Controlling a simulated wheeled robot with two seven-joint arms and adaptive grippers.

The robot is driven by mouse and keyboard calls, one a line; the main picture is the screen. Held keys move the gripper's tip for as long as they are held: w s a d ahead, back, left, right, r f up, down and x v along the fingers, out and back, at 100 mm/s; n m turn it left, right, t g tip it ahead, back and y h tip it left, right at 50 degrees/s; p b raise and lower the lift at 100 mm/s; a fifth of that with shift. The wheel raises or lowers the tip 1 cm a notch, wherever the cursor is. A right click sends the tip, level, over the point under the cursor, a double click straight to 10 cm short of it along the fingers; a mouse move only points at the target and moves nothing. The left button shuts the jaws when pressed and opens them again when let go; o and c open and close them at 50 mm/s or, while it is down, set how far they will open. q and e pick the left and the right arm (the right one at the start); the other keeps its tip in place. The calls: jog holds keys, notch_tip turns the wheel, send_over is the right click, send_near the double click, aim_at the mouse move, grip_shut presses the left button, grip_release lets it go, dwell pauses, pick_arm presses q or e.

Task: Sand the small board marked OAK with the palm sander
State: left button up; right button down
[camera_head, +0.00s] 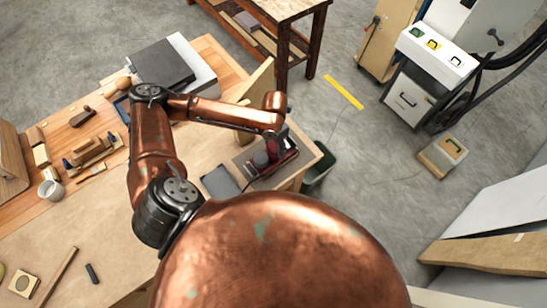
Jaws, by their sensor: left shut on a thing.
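My left arm reaches across the workbench, and its gripper (277,145) is over the bench's right end, pointing down. It is shut on a dark and red tool that looks like the palm sander (262,159). The tool is low over the bench end, partly covered by the gripper and wrist. I cannot tell whether it touches what lies under it. No OAK marking is readable, and I cannot pick out the small board for sure. My right gripper is not in view.
The wooden workbench (110,214) holds a dark grey sheet (220,183) beside the tool, a white mug (51,190), hand tools and a grey-topped machine (163,64). A dark green bin (320,164) stands off the right end. A white cabinet (432,60) stands farther right.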

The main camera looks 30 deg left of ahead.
pick_arm(q)
jog(key=shift+w+d, duration=0.35)
jog(key=shift+w, duration=0.45)
jog(key=shift+s+a+p, duration=0.2)
jog(key=shift+s+p, duration=0.2)
jog(key=shift+s+a, duration=0.15)
jog(key=shift+s, duration=0.15)
jog(key=shift+s+a+p, duration=0.15)
jog(key=shift+s+p, duration=0.3)
jog(key=shift+s, duration=0.05)
dwell(0.5)
jog(key=shift+w+r+p, duration=0.1)
jog(key=shift+r+p, duration=0.7)
jog(key=shift+p, duration=0.05)
notch_tip(320, 180, up, 8)
jog(key=p, duration=0.8)
jog(key=shift+f, duration=0.2)
jog(key=shift+s+d+p, duration=0.25)
jog(key=shift+d+p, duration=0.05)
jog(key=shift+d, duration=0.35)
jog(key=shift+s+d+p, duration=0.25)
jog(key=shift+d, duration=0.4)
jog(key=s+d, duration=0.2)
jog(key=d, duration=0.4)
jog(key=shift+s+d, duration=0.35)
jog(key=shift+s, duration=0.05)
